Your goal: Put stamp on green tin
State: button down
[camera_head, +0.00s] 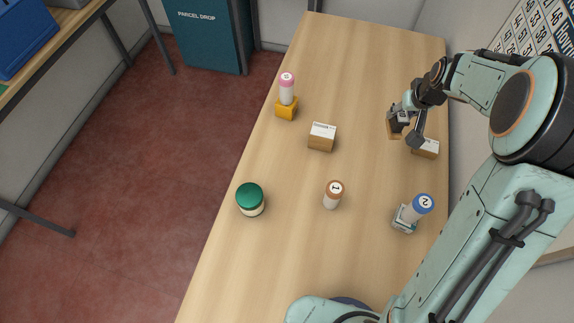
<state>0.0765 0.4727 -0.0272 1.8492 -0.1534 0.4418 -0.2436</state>
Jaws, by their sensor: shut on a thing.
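The green tin (250,198), pale with a dark green lid, stands upright on the left side of the counter. My gripper (405,126) is at the far right of the counter, well away from the tin. It is shut on a small tan and dark thing (393,130), which may be the stamp. My fingers hide much of it, and I cannot tell whether it touches the counter. No other thing in view is clearly a stamp.
A labelled box (425,149) sits close beside my gripper; another box (322,137) is mid-counter. A brown-topped cylinder (333,195) stands alone.

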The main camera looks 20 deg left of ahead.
jog(key=s+a+r+n+g+y, duration=0.1)
jog(key=s+a+r+n, duration=0.1)
jog(key=s+a+n, duration=0.6)
jog(key=s+a+r+n+g+y, duration=0.1)
jog(key=s+a+r+n+g, duration=0.15)
jog(key=s, duration=0.95)
jog(key=s+a+r+n+g+y, duration=0.1)
jog(key=s+a+r+n+y, duration=0.15)
jog(key=s+a+n, duration=0.6)
jog(key=m, duration=0.4)
send_over(249, 195)
jog(key=shift+h, duration=0.45)
jog(key=shift+f, duration=6.2)
